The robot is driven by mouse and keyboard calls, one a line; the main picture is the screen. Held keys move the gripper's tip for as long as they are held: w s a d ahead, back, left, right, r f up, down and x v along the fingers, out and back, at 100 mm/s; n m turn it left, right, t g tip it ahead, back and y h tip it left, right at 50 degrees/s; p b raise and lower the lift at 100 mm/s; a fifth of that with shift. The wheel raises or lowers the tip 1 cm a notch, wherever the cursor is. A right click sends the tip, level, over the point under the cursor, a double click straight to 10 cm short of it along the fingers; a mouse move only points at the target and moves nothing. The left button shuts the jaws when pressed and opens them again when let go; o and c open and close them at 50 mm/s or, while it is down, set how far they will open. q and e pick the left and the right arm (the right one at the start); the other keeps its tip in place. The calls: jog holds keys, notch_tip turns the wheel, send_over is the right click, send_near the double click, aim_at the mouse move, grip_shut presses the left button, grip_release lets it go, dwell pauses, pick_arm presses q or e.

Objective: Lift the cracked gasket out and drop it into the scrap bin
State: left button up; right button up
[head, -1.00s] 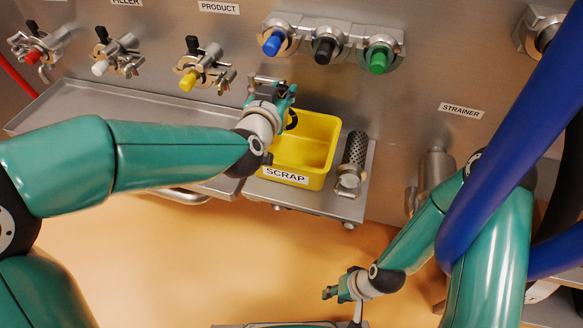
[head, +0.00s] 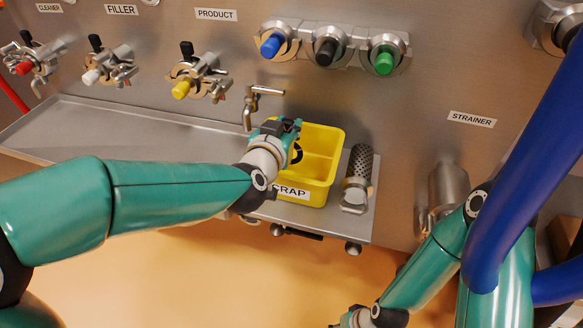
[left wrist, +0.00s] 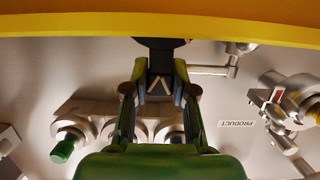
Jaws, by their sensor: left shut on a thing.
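The yellow scrap bin (head: 325,139) sits on the steel shelf, its label partly hidden by my left wrist. My left gripper (head: 291,130) is at the bin's left side, over its opening. It is shut on the black gasket (head: 297,153), of which only a small curved part shows in the head view. In the left wrist view the gasket is a dark piece (left wrist: 160,43) at the fingertips, and the bin's yellow rim (left wrist: 60,27) crosses the top. Any crack is too small to tell. My right gripper (head: 350,319) is cut by the bottom edge; its fingers are unclear.
A steel tap (head: 258,93) rises behind my left gripper. Valves with red, white and yellow (head: 182,89) ends line the wall. Blue, black and green capped fittings (head: 383,62) sit above the bin. The shelf's left part is clear.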

pick_arm(q)
jog(key=o, duration=1)
jog(key=v, duration=1.2)
